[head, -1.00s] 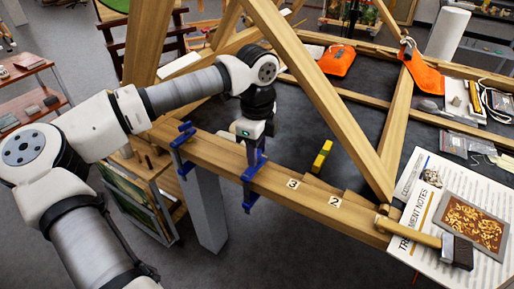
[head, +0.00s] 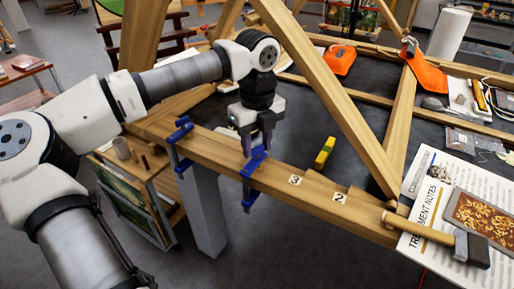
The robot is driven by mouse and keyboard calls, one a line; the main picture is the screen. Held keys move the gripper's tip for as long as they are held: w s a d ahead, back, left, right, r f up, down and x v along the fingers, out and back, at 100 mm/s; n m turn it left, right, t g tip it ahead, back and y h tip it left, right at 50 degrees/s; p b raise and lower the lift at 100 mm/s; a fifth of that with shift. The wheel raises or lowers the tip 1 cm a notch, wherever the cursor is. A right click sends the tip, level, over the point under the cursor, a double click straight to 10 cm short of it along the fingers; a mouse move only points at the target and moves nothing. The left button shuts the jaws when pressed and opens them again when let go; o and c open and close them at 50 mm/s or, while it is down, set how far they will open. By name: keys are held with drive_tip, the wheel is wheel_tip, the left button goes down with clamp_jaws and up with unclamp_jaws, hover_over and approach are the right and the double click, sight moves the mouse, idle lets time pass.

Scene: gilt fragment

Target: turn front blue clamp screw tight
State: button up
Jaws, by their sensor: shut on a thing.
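Two blue clamps grip the near wooden beam (head: 315,205). One blue clamp (head: 180,131) sits at the left, and the front blue clamp (head: 253,164) sits to its right, nearer the beam's middle. My gripper (head: 259,148) points down over the front clamp from above. Its fingers are shut on the top of this clamp, at its screw. The fingers hide much of the screw, so its exact fit between them is unclear. The clamp's lower end hangs below the beam's near edge.
A yellow block (head: 324,152) lies behind the beam. A slanted wooden post (head: 335,100) rises to the right of my gripper. A hammer (head: 468,246) lies across the beam's right end beside printed notes (head: 440,200). Orange bags (head: 340,60) lie at the back.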

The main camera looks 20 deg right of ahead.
drive_tip(key=m+b, duration=0.1)
drive_tip(key=m, duration=0.2)
drive_tip(key=shift+m, duration=0.4)
drive_tip(key=m, duration=0.3)
drive_tip(key=shift+m+b, duration=0.3)
drive_tip(key=shift+b, duration=0.1)
drive_tip(key=m, duration=0.3)
drive_tip(key=shift+m, duration=0.4)
drive_tip(key=m, duration=0.3)
drive_tip(key=shift+m, duration=0.3)
drive_tip(key=m, duration=0.3)
drive_tip(key=shift+m, duration=0.3)
drive_tip(key=m, duration=0.3)
drive_tip(key=shift+m, duration=0.3)
drive_tip(key=m, duration=0.3)
drive_tip(key=shift+m, duration=2.2)
